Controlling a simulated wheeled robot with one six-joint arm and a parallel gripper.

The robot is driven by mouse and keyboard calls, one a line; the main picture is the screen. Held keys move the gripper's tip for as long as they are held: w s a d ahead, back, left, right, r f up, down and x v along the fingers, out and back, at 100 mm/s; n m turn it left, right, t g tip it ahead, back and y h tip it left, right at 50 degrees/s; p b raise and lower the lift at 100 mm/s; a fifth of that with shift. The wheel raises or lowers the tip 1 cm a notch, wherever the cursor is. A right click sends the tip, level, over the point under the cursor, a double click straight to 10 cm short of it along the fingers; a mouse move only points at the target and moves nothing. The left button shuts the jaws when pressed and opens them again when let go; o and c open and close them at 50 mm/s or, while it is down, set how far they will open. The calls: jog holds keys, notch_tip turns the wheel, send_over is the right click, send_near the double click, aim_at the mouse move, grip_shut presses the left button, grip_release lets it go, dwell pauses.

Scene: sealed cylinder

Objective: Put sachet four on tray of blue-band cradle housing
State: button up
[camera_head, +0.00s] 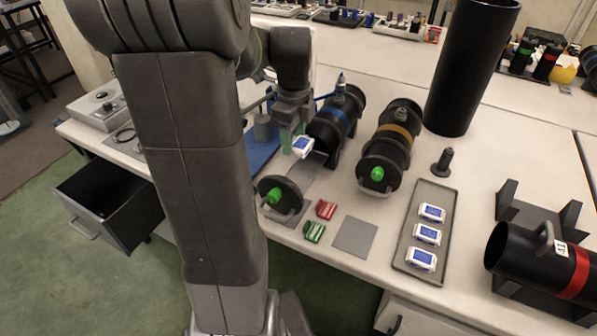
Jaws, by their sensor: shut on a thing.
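My gripper (293,138) points down with green fingertips, shut on a small white-and-blue sachet (303,147). Its number is too small to read. The blue-band housing (325,127) lies on its side in the middle of the bench. A flat grey tray (308,176) extends from its near end, with a black round end cap (272,189) bearing a green knob at the tray's front. The held sachet is over the inner part of the tray, close to the housing's mouth. I cannot tell whether it touches the tray. The visible part of the tray is bare.
A yellow-band housing (394,136) stands close on the right, its end closed. Three similar sachets lie in a shallow tray (411,193). Red (325,209) and green (314,232) clips lie near the front edge.

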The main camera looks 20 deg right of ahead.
aim_at(294, 172)
notch_tip(294, 172, down, 8)
jog(key=shift+f, duration=0.1)
dwell(0.4)
jog(key=shift+f+b, duration=0.1)
jog(key=shift+b, duration=0.2)
jog(key=o, duration=0.9)
jog(key=shift+f, duration=0.1)
jog(key=shift+o, duration=0.2)
notch_tip(294, 172, up, 12)
jog(key=shift+r+p, duration=0.2)
jog(key=shift+p, duration=0.4)
